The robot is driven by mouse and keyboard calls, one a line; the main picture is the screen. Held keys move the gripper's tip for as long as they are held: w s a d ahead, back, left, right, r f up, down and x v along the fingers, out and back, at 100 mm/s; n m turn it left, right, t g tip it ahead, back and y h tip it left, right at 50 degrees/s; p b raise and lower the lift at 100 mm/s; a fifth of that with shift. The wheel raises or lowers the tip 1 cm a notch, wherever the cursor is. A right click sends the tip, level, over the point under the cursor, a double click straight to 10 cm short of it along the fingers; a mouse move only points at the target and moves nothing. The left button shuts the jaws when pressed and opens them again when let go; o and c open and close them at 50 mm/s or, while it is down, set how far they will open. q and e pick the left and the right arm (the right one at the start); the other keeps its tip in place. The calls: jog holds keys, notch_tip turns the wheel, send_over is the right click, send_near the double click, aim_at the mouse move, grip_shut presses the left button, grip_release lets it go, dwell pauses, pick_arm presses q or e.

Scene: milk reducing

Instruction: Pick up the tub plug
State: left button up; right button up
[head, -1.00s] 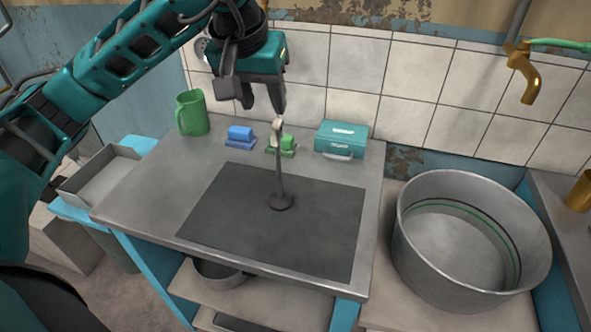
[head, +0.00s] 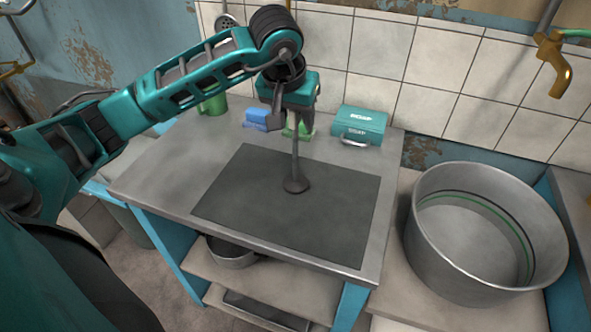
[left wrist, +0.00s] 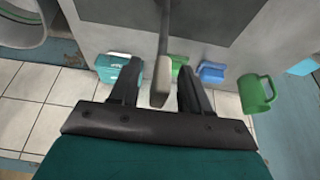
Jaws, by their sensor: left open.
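The tub plug (head: 295,165) stands upright on the dark mat, with a round base and a long thin grey rod. My left gripper (head: 290,128) is over the upper end of the rod, which it hides in the head view. In the left wrist view, the open fingers of my left gripper (left wrist: 155,72) are on either side of the plug's pale handle (left wrist: 161,82). A gap shows between the handle and each finger; contact is not visible. My right gripper is out of view.
The dark mat (head: 240,205) lies on a metal table (head: 150,180). Behind the plug are a teal box (head: 361,124), a blue block (head: 255,119), green objects and a green mug (head: 212,104). A large metal tub (head: 480,275) stands to the right. The mat is otherwise clear.

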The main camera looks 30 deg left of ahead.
pick_arm(q)
jog(key=shift+w+f, duration=0.15)
jog(key=shift+f, duration=0.2)
jog(key=shift+c, duration=0.2)
grip_shut()
